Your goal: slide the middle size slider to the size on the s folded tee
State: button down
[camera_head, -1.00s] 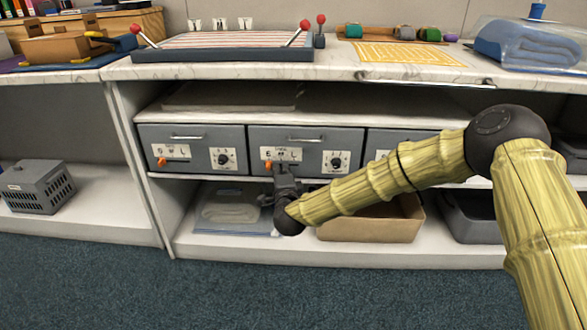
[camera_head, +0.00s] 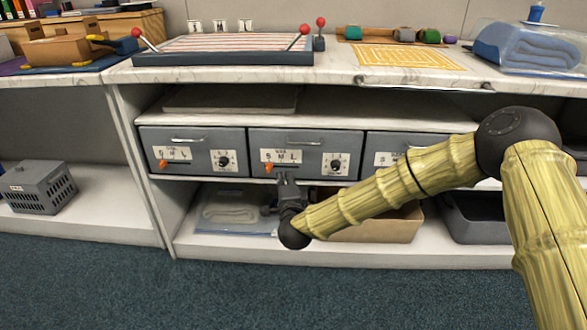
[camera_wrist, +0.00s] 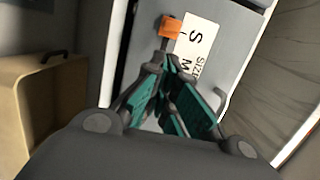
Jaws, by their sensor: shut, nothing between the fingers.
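The middle drawer (camera_head: 310,143) is grey with a white S M L size plate (camera_head: 284,156). Its orange slider knob (camera_head: 268,168) sits at the left end, below the S. In the wrist view the orange knob (camera_wrist: 171,27) is beside the S, just beyond my fingertips. My gripper (camera_head: 285,179) is shut and empty, just below and right of the knob; a small gap shows between them. In the wrist view my gripper (camera_wrist: 165,72) points toward the plate. A folded pale cloth (camera_head: 232,207), possibly the tee, lies on the lower shelf; no size is legible on it.
The left drawer (camera_head: 193,137) and a partly hidden right drawer (camera_head: 402,142) have similar plates. A dial (camera_head: 336,165) is right of the middle plate. A tan bin (camera_head: 375,223) stands below, behind my arm. The shelf edge runs under the drawers.

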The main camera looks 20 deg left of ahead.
jog(key=a+p+v, duration=0.1)
jog(key=p+v, duration=0.1)
jog(key=v, duration=0.4)
jog(key=shift+s, duration=0.4)
jog(key=s+d+f+n+g+h, duration=0.1)
jog(key=s+d+f+n+g, duration=0.2)
jog(key=s+d+f, duration=0.45)
jog(key=s+d+f+n+g+h, duration=0.1)
jog(key=s+d+f+n+g, duration=0.2)
jog(key=d+f, duration=0.65)
jog(key=s+d+f+n+g+h, duration=0.1)
jog(key=s+d+f+n+g, duration=0.1)
jog(key=s+d+f, duration=0.65)
jog(key=s+d+f+n+g+h, duration=0.2)
jog(key=s+d+f+g, duration=0.2)
jog(key=s+d, duration=0.7)
jog(key=s+d+f+n+g+h, duration=0.2)
jog(key=s+d+f+g+h, duration=0.15)
jog(key=s+d, duration=0.8)
notch_tip(320, 180, up, 38)
jog(key=s+d+p, duration=0.1)
jog(key=d+p, duration=0.1)
jog(key=p, duration=3.5)
jog(key=shift+f+p, duration=0.2)
jog(key=shift+p, duration=0.2)
